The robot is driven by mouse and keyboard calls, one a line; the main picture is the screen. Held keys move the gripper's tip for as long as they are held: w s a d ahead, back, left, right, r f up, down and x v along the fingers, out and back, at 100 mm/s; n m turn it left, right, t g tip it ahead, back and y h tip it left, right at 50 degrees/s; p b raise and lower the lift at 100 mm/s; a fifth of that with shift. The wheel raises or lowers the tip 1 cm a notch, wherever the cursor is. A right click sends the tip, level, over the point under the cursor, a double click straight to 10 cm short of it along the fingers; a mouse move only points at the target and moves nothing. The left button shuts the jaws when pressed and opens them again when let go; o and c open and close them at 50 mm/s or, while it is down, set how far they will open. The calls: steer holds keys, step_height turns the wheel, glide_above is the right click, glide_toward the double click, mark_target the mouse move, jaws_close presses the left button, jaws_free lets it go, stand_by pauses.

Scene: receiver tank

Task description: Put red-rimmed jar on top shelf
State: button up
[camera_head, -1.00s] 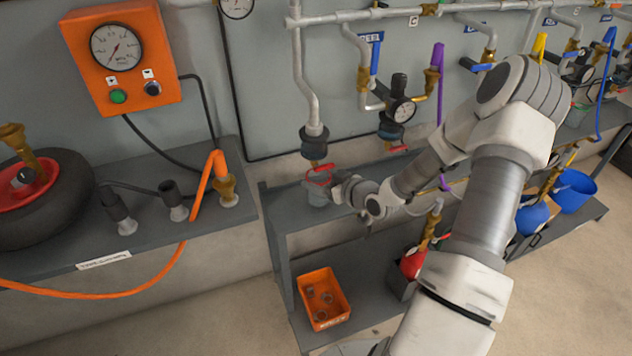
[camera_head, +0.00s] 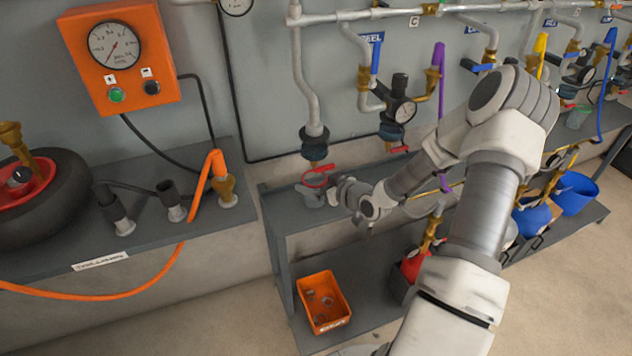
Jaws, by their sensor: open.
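The red-rimmed jar (camera_head: 313,196) is a small grey vessel, and its red rim shows above my gripper's tip. It appears to stand at the left end of the top shelf (camera_head: 345,215), under a pipe outlet. My gripper (camera_head: 327,191) is open and reaches in from the right, right at the jar. The fingers and the jar overlap in this view, so I cannot tell whether they touch. The jar's lower part is partly hidden.
A pipe with a dark fitting (camera_head: 314,142) hangs just above the jar. An orange bin (camera_head: 323,301) with several small parts stands on the lower shelf. A red container (camera_head: 414,264) is to its right. A gauge and valves (camera_head: 401,109) line the wall behind.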

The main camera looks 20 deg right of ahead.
steer(key=p+v, duration=0.3)
steer(key=v, duration=0.9)
